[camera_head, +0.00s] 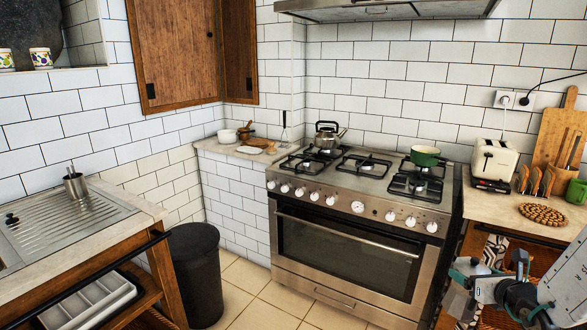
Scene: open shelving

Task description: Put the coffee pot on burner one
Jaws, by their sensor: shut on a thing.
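My gripper (490,286) is at the lower right, in front of the wooden counter and right of the stove. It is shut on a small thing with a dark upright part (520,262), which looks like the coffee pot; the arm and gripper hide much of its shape. The steel stove (350,230) stands in the middle with several black burners on top. The front left burner (303,165) and the middle burner (363,166) are bare. The front right burner (415,187) is also bare. No label shows which is burner one.
A silver kettle (328,138) sits on the back left burner. A green pan (425,156) sits at the back right. A toaster (494,163), cutting board (556,135) and woven trivet (542,214) are on the right counter. A black bin (196,275) stands left of the stove.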

